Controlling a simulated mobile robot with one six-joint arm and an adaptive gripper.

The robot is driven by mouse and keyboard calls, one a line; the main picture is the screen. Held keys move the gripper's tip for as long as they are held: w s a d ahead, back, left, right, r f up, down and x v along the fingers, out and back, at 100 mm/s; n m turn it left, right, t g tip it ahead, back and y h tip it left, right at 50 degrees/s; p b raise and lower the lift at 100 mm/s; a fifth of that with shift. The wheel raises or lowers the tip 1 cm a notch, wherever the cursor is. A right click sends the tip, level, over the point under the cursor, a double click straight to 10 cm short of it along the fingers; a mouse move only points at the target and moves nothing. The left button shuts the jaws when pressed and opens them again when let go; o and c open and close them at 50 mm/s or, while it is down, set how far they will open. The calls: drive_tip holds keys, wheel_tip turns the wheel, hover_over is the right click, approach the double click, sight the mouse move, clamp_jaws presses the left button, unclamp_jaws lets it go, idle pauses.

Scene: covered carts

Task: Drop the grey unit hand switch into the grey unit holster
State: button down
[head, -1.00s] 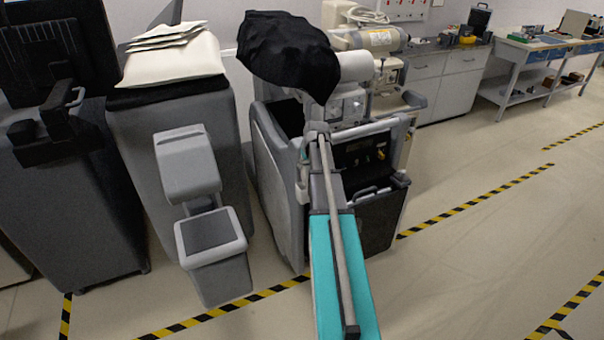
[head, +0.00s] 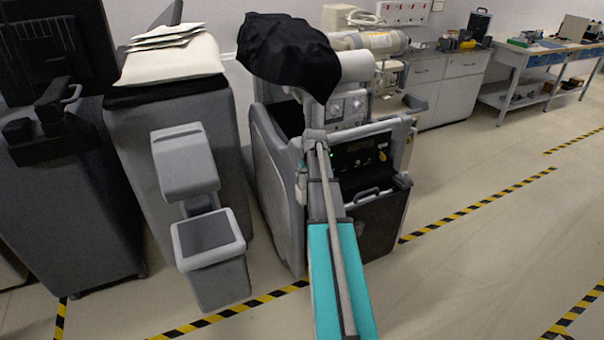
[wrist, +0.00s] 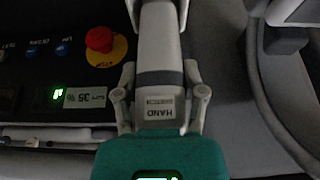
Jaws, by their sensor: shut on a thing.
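In the head view my gripper (head: 314,136) is at the top of the grey unit (head: 275,185), just below a black cover, and the switch is too small to make out there. The unit's control panel (wrist: 60,60) is left of the switch in the wrist view. I cannot clearly pick out the holster in either view.
A black cover (head: 288,52) hangs over the unit's top, close above my gripper. A red emergency knob (wrist: 99,38) on a yellow disc is just left of the switch. A grey cart with folded sheets (head: 172,58) stands left. Open floor (head: 500,240) is at right.

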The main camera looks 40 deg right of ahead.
drive_tip(key=shift+f+b, duration=0.55)
drive_tip(key=shift+f, duration=0.05)
drive_tip(key=shift+c, duration=0.8)
unclamp_jaws()
drive_tip(key=shift+r, duration=0.2)
drive_tip(key=shift+r+p, duration=0.7)
drive_tip(key=shift+p, duration=0.2)
drive_tip(key=p+v, duration=1)
drive_tip(key=v, duration=0.1)
drive_tip(key=shift+s+r, duration=0.2)
drive_tip(key=shift+r, duration=0.05)
drive_tip(key=shift+a, duration=0.1)
